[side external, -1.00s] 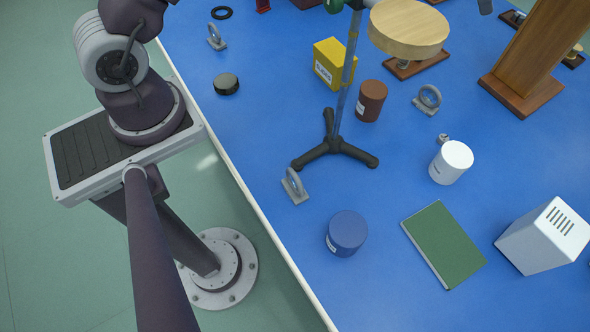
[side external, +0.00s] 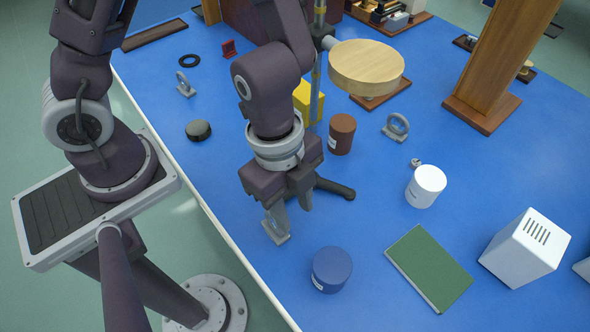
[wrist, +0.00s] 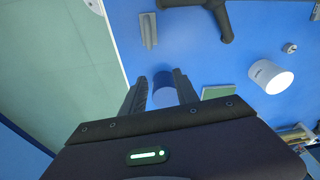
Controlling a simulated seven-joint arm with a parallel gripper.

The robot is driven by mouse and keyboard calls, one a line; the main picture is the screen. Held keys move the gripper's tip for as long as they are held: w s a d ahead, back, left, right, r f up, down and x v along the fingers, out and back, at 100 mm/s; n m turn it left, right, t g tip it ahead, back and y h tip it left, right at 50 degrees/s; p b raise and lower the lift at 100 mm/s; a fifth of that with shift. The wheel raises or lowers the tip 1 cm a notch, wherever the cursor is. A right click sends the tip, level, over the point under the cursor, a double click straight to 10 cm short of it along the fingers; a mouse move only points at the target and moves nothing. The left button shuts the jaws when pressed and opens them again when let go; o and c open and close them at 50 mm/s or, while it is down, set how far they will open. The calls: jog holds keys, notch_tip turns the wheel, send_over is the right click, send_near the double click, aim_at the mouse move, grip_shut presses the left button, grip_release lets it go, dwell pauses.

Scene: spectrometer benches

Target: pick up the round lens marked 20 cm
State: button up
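Several round lenses in grey upright holders stand on the blue table. One lens (side external: 276,226) is near the front left edge, just beside my gripper's fingers. Another lens (side external: 396,128) is right of the brown canister, and a third lens (side external: 186,84) is at the back left. No 20 cm mark is readable, so I cannot tell which lens carries it. My gripper (side external: 293,207) is open, pointing down above the table, and partly overlaps the stand's foot. In the wrist view its fingers (wrist: 159,90) are apart with nothing held; a grey holder (wrist: 148,30) shows beyond them.
A blue canister (side external: 332,270) stands in front of my gripper, with a green book (side external: 430,268) to its right. A brown canister (side external: 341,134), yellow box (side external: 308,100), white canister (side external: 425,186) and white vented box (side external: 525,248) are around. A stand with metal rod (side external: 318,60) rises behind.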

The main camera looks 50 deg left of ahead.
jog(key=m+y, duration=0.2)
send_over(275, 224)
jog(key=a, duration=0.1)
jog(key=f, duration=0.3)
jog(key=shift+w+a, duration=0.15)
jog(key=shift+w, duration=0.2)
notch_tip(275, 224, down, 6)
jog(key=shift+r, duration=0.1)
jog(key=shift+c, duration=0.5)
grip_shut()
